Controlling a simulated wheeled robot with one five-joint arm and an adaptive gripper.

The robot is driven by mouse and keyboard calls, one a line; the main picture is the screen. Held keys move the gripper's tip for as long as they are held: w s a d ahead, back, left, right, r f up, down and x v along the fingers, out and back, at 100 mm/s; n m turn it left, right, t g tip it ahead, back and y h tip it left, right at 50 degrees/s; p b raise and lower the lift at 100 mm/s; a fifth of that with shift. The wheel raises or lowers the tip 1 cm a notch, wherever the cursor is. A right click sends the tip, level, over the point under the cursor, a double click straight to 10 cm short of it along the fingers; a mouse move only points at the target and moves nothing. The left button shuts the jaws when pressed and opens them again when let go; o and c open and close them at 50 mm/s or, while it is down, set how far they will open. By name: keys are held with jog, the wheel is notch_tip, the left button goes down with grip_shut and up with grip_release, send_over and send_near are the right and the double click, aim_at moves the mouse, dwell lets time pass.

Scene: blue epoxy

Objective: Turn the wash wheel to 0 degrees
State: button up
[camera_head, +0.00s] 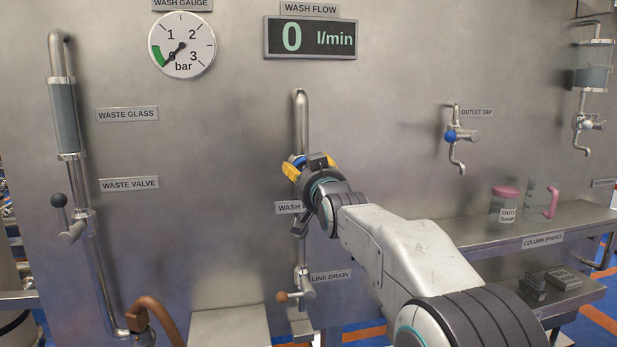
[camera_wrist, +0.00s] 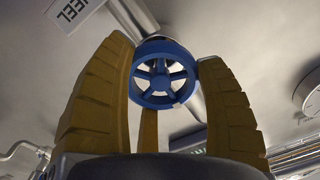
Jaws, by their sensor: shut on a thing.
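The wash wheel (camera_wrist: 162,75) is a blue spoked handwheel, seen in the wrist view between the yellow fingers of my gripper (camera_wrist: 163,85). The fingers are shut on its rim, one at each side. In the head view my gripper (camera_head: 302,168) is at the vertical wash pipe (camera_head: 301,115), and only a bit of blue shows past it. My gripper partly covers the label under the wheel. The wash flow display (camera_head: 310,38) reads 0 l/min. The wash gauge (camera_head: 182,45) needle points to the lower left, near 0 bar.
A line drain tap (camera_head: 292,296) is below the wheel. The waste valve (camera_head: 68,220) and waste glass (camera_head: 65,118) are at the left. An outlet tap (camera_head: 460,136) is at the right, above a shelf (camera_head: 560,222) with a pink-lidded jar (camera_head: 504,205).

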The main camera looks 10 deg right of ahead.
jog(key=shift+w+f, duration=0.1)
jog(key=shift+f, duration=0.5)
jog(key=o, duration=1.1)
jog(key=shift+a, duration=0.1)
jog(key=shift+c, duration=0.2)
jog(key=shift+o, duration=0.6)
jog(key=shift+r, duration=0.25)
jog(key=s, duration=1.2)
jog(key=shift+r, duration=0.1)
